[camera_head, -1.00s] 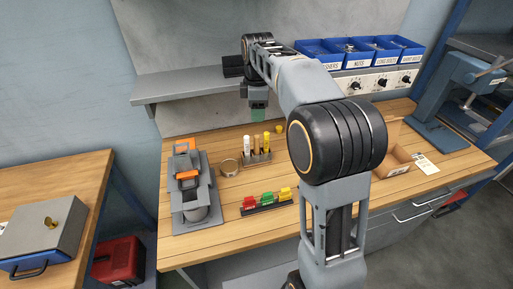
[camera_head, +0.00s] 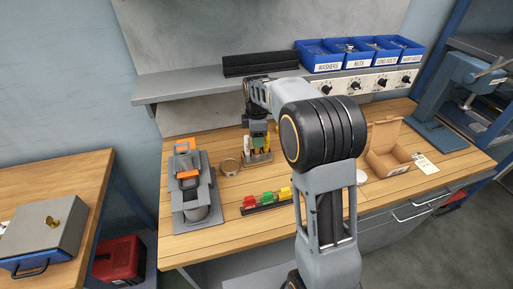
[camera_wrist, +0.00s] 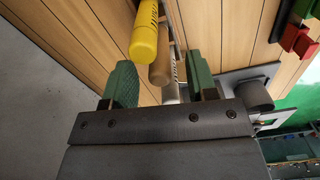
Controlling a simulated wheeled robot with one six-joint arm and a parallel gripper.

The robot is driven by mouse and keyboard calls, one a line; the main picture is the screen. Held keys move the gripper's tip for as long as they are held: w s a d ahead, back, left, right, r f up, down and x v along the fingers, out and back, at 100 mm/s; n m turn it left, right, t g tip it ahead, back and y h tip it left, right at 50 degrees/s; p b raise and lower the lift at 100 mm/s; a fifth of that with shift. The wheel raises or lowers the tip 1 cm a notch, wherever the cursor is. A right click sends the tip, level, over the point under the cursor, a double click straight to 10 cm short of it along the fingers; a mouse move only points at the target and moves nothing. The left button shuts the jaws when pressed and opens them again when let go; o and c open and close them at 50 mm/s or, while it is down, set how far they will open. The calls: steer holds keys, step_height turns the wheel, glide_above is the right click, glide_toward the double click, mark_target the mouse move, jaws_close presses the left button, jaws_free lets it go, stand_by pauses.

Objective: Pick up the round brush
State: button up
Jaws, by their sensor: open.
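A small rack (camera_head: 258,158) on the wooden bench holds several upright handled tools. In the wrist view, a yellow handle (camera_wrist: 144,40), a wooden handle (camera_wrist: 160,70) and a pale, partly hidden piece (camera_wrist: 171,92) stand in a row. The round brush is likely one of these, but I cannot tell which; the tool heads are not clear. My gripper (camera_head: 258,134) is over the rack in the head view. In the wrist view my gripper (camera_wrist: 162,87) has its green fingers apart, with the wooden handle and pale piece between them. I cannot tell whether they touch.
A strip of coloured blocks (camera_head: 266,203) lies in front. An open cardboard box (camera_head: 390,160) is at right, and a shelf (camera_head: 180,89) runs behind.

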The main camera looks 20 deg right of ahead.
steer(key=shift+f, duration=1.2)
jaws_close()
steer(key=shift+r, duration=0.1)
step_height(320, 180, up, 18)
stand_by(0.4)
